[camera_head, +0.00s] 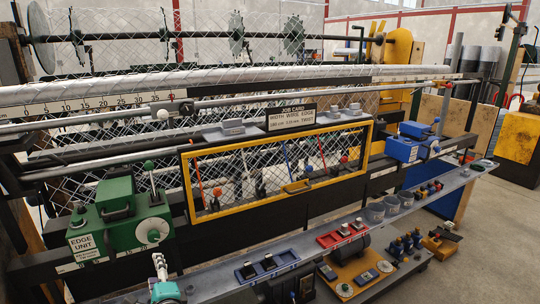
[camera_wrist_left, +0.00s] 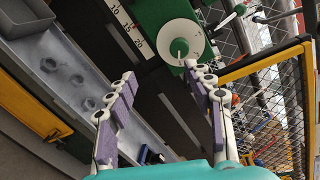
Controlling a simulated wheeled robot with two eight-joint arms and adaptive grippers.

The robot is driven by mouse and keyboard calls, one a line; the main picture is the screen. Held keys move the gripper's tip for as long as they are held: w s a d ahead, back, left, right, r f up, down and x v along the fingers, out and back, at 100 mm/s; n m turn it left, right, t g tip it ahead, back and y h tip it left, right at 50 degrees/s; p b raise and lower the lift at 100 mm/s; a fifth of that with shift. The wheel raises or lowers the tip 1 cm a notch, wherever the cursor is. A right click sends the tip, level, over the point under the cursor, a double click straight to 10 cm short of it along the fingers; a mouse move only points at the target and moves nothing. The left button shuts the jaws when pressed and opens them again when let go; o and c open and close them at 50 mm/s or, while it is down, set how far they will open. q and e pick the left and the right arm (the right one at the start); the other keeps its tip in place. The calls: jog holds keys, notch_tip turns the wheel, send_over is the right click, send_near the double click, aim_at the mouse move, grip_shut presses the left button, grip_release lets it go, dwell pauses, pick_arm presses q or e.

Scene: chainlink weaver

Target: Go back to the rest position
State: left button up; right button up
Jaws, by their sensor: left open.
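My left gripper (camera_head: 161,266) shows at the bottom of the head view, with pale fingers above a teal wrist, in front of the machine and below the green edge unit (camera_head: 118,222). In the left wrist view my left gripper (camera_wrist_left: 161,74) has its two purple-padded fingers spread wide apart, with nothing between them. The green unit's white dial (camera_wrist_left: 180,43) appears beyond the fingertips, apart from them as far as I can tell. My right gripper is not in view.
A grey shelf (camera_head: 215,277) with black blocks, a red tray (camera_head: 342,235) and several cups runs along the front. A yellow-framed mesh guard (camera_head: 187,190) stands behind it. A blue unit (camera_head: 405,150) is at the right. Grey floor (camera_head: 470,245) is open at the lower right.

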pick_arm(q)
jog(key=s+d+f+n+g+h, duration=0.3)
jog(key=s+d+f+n+h, duration=0.1)
jog(key=s+d+n, duration=0.3)
jog(key=s+d+f+n+g+h, duration=0.3)
jog(key=s+d+f+n+h, duration=0.1)
jog(key=s+d+n, duration=0.4)
jog(key=shift+s+d+f+h, duration=0.15)
jog(key=shift+s+f+h, duration=0.2)
jog(key=shift+s+h, duration=0.35)
